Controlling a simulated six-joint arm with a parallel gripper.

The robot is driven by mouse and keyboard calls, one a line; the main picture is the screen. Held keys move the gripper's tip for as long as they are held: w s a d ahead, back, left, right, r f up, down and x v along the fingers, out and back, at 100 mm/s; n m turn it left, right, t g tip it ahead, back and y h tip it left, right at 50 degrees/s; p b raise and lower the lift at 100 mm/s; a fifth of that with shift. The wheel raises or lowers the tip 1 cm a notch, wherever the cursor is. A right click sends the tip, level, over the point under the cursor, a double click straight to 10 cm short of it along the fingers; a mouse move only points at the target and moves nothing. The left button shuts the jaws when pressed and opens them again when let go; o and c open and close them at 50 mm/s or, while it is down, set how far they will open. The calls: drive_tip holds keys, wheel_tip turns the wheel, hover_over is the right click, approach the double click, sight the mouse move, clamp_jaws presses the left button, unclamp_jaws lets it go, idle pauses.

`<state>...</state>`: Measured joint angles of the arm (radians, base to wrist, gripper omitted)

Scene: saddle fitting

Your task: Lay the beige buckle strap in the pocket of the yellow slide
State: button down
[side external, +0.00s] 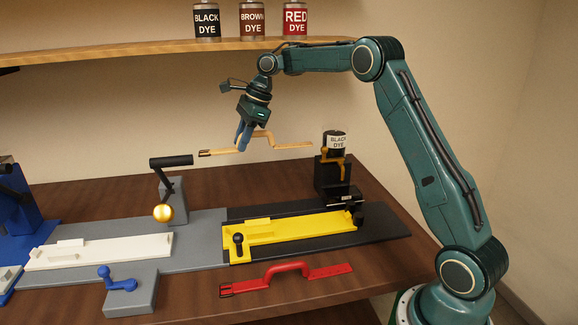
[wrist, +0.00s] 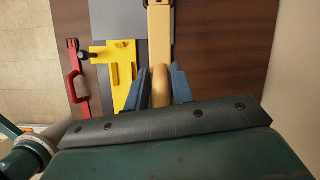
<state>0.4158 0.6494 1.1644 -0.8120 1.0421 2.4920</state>
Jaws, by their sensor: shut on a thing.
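The beige buckle strap (side external: 225,149) hangs in the air in the side view, its buckle end to the left and its raised handle in the middle. My gripper (side external: 243,137) is shut on that handle. In the wrist view the strap (wrist: 159,40) runs up between the blue fingers of my gripper (wrist: 160,88). The yellow slide (side external: 290,229) lies on a black track at the right, below and to the right of the strap. A black knob stands on its left end. In the wrist view the slide (wrist: 119,55) shows left of the strap.
A red strap (side external: 290,275) lies on the table in front of the black track (side external: 390,228). A black stand with a dye bottle (side external: 336,144) rises behind the slide. A lever with a brass ball (side external: 163,212) stands left, near a white slide (side external: 100,250) and blue handle (side external: 120,283).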

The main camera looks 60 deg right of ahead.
drive_tip(key=s+a+f+n+g+h, duration=0.1)
drive_tip(key=s+a+f+n+g, duration=0.3)
drive_tip(key=n, duration=0.8)
drive_tip(key=s+a+f+n+g+h, duration=0.1)
drive_tip(key=s+a+f+n+g, duration=0.2)
drive_tip(key=s+a+f+n, duration=0.4)
drive_tip(key=shift+s+a+n+g+h, duration=0.4)
drive_tip(key=shift+s+n, duration=1)
drive_tip(key=shift+n, duration=1.3)
drive_tip(key=shift+a, duration=0.1)
drive_tip(key=shift+w, duration=0.15)
